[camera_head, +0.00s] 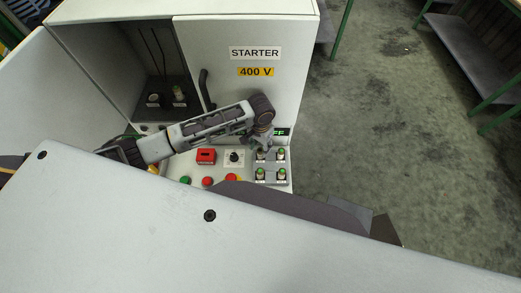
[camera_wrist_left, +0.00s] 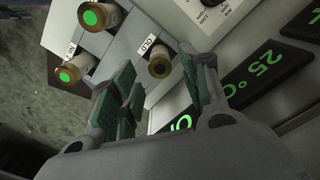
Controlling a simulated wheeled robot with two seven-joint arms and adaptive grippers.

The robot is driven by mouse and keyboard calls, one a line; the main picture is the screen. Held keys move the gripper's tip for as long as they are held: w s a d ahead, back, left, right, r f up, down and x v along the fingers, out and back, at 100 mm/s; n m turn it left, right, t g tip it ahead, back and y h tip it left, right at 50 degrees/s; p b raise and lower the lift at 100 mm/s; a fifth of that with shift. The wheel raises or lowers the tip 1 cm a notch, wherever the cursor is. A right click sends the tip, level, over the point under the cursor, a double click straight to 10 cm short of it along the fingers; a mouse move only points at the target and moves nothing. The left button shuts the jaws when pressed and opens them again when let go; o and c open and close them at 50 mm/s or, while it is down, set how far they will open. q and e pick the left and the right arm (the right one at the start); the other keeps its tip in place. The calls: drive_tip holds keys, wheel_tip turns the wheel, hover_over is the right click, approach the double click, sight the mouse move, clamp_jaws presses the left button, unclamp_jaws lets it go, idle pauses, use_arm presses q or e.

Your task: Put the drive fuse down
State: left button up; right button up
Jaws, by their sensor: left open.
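My left gripper (camera_head: 263,142) is open over the rack of fuses on the right of the control panel. In the left wrist view its two fingers (camera_wrist_left: 163,92) stand apart. A fuse (camera_wrist_left: 159,66) with a dark end stands upright beside the "OLD" label, between and beyond the fingertips; I cannot tell whether they touch it. In the head view several green-topped fuses (camera_head: 281,175) show in the rack. My right gripper is not in view.
The panel carries a red switch box (camera_head: 206,156), a rotary knob (camera_head: 234,156) and coloured buttons (camera_head: 208,182). The "STARTER 400 V" cabinet (camera_head: 250,95) stands behind, its left compartment (camera_head: 150,55) open with fittings inside. A black temperature display (camera_wrist_left: 268,68) lies close to the gripper.

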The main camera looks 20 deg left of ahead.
use_arm(q)
drive_tip(key=shift+r, duration=3.2)
